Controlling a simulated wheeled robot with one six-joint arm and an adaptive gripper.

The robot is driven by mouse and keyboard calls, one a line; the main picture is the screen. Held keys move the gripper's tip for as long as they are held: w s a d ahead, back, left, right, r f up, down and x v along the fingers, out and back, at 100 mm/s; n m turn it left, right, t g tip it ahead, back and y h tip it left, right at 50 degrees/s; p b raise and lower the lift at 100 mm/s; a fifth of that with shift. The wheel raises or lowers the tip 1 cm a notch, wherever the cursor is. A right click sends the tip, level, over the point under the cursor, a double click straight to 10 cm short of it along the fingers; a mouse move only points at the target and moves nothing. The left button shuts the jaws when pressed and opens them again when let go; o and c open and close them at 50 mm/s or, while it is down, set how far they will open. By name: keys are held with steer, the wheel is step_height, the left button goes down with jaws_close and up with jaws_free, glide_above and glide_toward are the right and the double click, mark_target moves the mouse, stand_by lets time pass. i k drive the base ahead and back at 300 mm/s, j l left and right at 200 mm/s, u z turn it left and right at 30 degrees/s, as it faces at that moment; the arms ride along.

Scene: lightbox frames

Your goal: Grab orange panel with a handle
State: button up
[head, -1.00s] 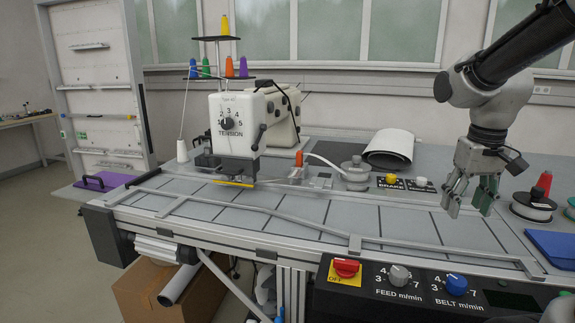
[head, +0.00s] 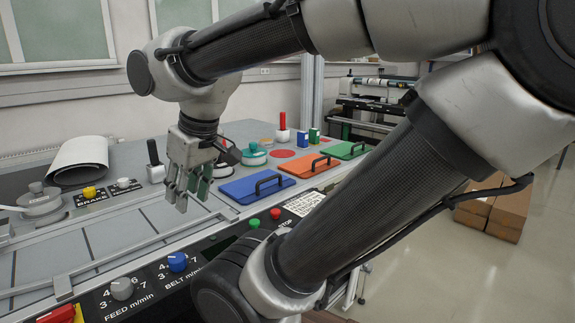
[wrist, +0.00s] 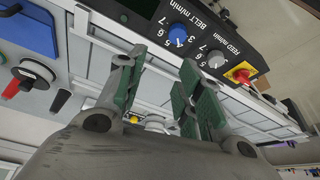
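The orange panel (head: 304,169) lies flat on the table to the right of my gripper in the head view, between a blue and a green panel. A black handle (head: 321,161) stands up from its face. My gripper (head: 188,197) hangs over the table, left of the blue panel (head: 246,190) and apart from every panel. Its fingers are spread with nothing between them. In the wrist view, my gripper (wrist: 155,95) also shows its green-padded fingers apart and empty. The orange panel is not visible in the wrist view.
A green panel (head: 342,150) with a handle lies beyond the orange one. A control box with knobs, including a blue one (head: 177,262), runs along the front edge. A black-handled tool (head: 155,165) and a round green-topped thing (head: 254,156) stand near my gripper.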

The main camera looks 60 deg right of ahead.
mark_target(304, 168)
steer(key=j+z, duration=0.1)
steer(key=z, duration=0.9)
steer(key=j+z, duration=0.15)
steer(key=z, duration=0.85)
steer(key=i+l, duration=0.15)
steer(key=l, duration=0.15)
steer(key=i+l, duration=0.35)
steer(key=l, duration=0.3)
